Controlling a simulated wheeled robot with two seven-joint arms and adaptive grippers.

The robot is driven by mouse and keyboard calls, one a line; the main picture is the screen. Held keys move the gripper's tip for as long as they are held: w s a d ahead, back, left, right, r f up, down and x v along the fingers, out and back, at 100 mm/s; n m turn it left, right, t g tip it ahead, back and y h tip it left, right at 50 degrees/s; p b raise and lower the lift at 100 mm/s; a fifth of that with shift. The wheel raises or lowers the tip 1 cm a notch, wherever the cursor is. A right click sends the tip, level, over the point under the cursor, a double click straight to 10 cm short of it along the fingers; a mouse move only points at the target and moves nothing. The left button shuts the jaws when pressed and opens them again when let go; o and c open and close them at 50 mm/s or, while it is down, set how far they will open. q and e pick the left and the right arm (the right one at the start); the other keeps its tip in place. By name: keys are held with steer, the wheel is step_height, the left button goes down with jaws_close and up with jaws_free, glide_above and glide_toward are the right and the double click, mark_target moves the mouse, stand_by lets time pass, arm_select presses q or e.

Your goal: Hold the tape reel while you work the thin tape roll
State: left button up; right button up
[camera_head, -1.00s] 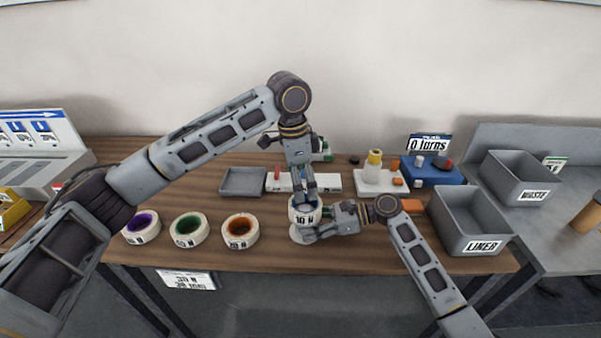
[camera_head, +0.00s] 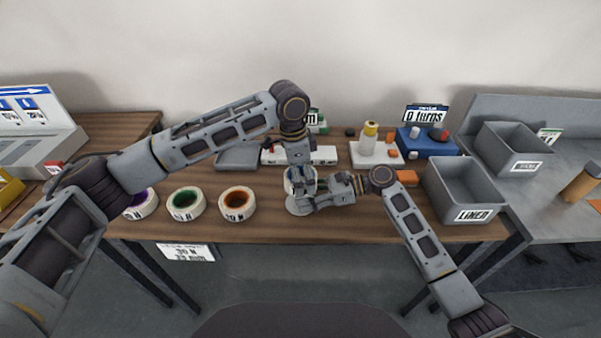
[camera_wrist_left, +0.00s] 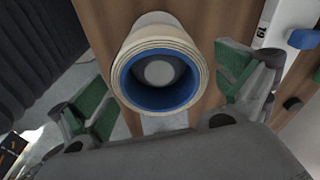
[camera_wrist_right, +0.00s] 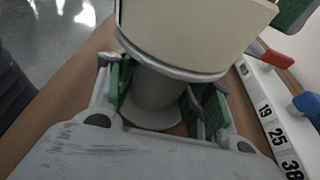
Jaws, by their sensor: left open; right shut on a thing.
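The tape roll with a cream outside and blue core (camera_wrist_left: 160,83) sits on a round grey reel stand (camera_head: 297,208) at the table's front middle. My left gripper (camera_head: 302,178) points down over the roll from above. In the left wrist view its green-padded fingers stand open on either side of the roll, apart from it. My right gripper (camera_head: 308,200) comes in from the right, low down. In the right wrist view its fingers are shut on the grey stem (camera_wrist_right: 155,95) below the roll. The roll's far side is hidden in the head view.
Rolls with purple (camera_head: 140,204), green (camera_head: 186,203) and orange (camera_head: 237,201) cores lie to the left. A grey tray (camera_head: 238,156) and white strip (camera_head: 322,155) are behind. The LINER bin (camera_head: 465,190) and a blue box (camera_head: 425,143) with a "0 turns" sign (camera_head: 426,114) stand right.

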mark_target(303, 180)
steer(key=shift+s+f, duration=0.15)
steer(key=shift+f, duration=0.35)
arm_select(q)
steer(key=c, duration=1.2)
steer(key=shift+o, duration=0.2)
steer(key=shift+r, duration=3.8)
arm_select(e)
steer(key=o, duration=1.2)
arm_select(q)
steer(key=shift+a, duration=0.1)
arm_select(e)
steer(key=o, duration=0.3)
steer(key=shift+d+r, duration=0.1)
steer(key=shift+d, duration=0.1)
